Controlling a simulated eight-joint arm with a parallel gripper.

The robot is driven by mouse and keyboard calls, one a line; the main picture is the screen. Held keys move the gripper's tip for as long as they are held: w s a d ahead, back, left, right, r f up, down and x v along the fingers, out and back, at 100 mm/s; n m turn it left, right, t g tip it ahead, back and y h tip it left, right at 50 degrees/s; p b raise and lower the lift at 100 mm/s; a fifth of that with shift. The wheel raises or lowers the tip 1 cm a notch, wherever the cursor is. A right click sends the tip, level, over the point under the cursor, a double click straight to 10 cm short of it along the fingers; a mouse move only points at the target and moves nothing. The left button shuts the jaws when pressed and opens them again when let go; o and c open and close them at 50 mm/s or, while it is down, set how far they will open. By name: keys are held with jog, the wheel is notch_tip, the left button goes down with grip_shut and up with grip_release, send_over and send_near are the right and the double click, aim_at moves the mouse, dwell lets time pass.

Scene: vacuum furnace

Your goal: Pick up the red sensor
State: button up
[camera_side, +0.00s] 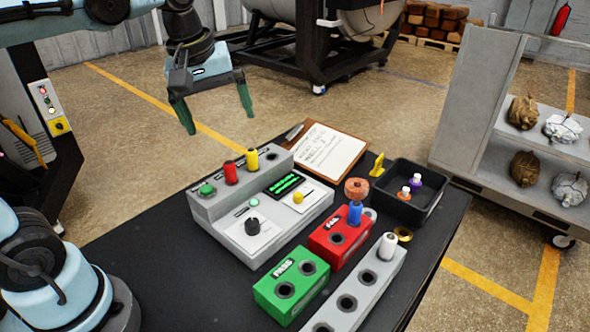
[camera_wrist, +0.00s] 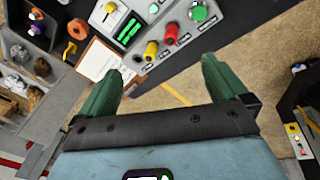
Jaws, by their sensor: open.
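The red sensor (camera_side: 231,172) stands upright in the back row of the grey test console (camera_side: 230,232), beside a yellow sensor (camera_side: 252,161). In the wrist view the red sensor (camera_wrist: 150,50) shows ahead of my fingers, near the yellow sensor (camera_wrist: 137,62). My gripper (camera_side: 217,114) is open and empty, raised above and behind the console, to the left of the red sensor in the side view. Its two green fingers (camera_wrist: 163,80) are wide apart in the wrist view, with the red sensor beyond them and not touched.
A green block (camera_side: 290,284) and a red block (camera_side: 340,238) with sockets stand in front of the console. A blue sensor (camera_side: 355,213) stands in the red block. A grey rack (camera_side: 358,290) holds a white sensor (camera_side: 387,246). A black tray (camera_side: 420,205) and clipboard (camera_side: 327,150) lie behind.

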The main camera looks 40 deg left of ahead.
jog(key=s+d+f+m+t, duration=0.2)
jog(key=s+f+m+t, duration=0.1)
jog(key=f+m, duration=0.5)
jog(key=shift+s+d+m+t, duration=0.2)
jog(key=shift+m+t, duration=0.3)
jog(key=shift+m, duration=0.5)
jog(key=shift+s+f+m, duration=0.1)
jog(key=shift+f+m, duration=0.25)
jog(key=shift+m, duration=0.05)
jog(key=shift+c, duration=0.8)
jog(key=shift+f, duration=0.1)
jog(key=c, duration=0.7)
jog(key=shift+o, duration=0.2)
notch_tip(320, 180, up, 8)
jog(key=m+g, duration=0.5)
jog(key=g, duration=0.2)
send_over(229, 162)
jog(key=f, duration=0.7)
jog(key=shift+s+d, duration=0.15)
jog(key=shift+s, duration=0.05)
jog(key=shift+w+f, duration=0.15)
jog(key=shift+f, duration=2.45)
